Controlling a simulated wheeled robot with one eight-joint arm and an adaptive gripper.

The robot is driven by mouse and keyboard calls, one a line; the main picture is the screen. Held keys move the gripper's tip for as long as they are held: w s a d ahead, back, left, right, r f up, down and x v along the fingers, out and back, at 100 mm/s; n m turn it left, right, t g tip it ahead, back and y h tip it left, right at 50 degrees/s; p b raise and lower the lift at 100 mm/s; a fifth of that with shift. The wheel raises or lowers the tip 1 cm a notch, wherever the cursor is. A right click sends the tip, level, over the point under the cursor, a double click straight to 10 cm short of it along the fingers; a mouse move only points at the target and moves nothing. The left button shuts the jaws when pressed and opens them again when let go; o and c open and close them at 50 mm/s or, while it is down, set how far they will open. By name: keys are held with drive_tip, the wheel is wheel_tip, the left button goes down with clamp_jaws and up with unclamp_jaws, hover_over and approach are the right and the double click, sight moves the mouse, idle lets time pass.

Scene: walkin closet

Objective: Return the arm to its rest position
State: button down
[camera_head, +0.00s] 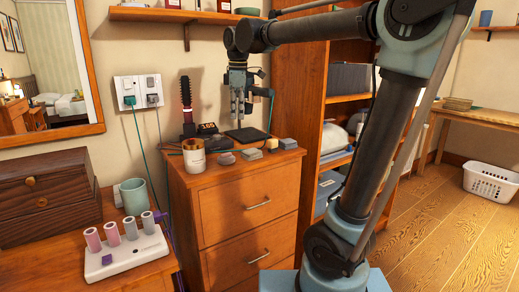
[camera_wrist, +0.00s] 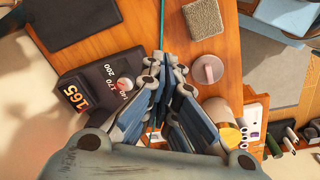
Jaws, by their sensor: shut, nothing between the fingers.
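My arm reaches in from the right in the head view, bent over the wooden drawer cabinet (camera_head: 245,205). My gripper (camera_head: 237,116) points down above the cabinet top, near a flat black pad (camera_head: 247,135). In the wrist view my gripper (camera_wrist: 168,62) has its fingers together, with nothing held between them. Its fingers sit over the cabinet top, between a dark device with number markings (camera_wrist: 88,88) and a round pinkish-grey item (camera_wrist: 207,69).
On the cabinet stand a jar (camera_head: 194,156), small grey blocks (camera_head: 288,144) and a red-black brush (camera_head: 186,98). A wall shelf (camera_head: 180,16) is above, and an open shelving unit (camera_head: 312,92) stands right of the cabinet. A white basket (camera_head: 490,183) is on the floor.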

drive_tip(key=s+d+f+m, duration=0.5)
drive_tip(key=d+f, duration=0.2)
drive_tip(key=d, duration=0.3)
drive_tip(key=s+d+f+m, duration=0.4)
drive_tip(key=d+f, duration=0.2)
drive_tip(key=d, duration=0.3)
drive_tip(key=s+d+f+m, duration=0.4)
drive_tip(key=s+f, duration=0.2)
drive_tip(key=f, duration=0.2)
drive_tip(key=s+d+f+m+t, duration=0.1)
drive_tip(key=s+d+f+m, duration=0.4)
drive_tip(key=f, duration=0.3)
drive_tip(key=shift+s+f, duration=0.15)
drive_tip(key=shift+s, duration=0.2)
drive_tip(key=shift+w+f, duration=0.2)
drive_tip(key=shift+w, duration=0.2)
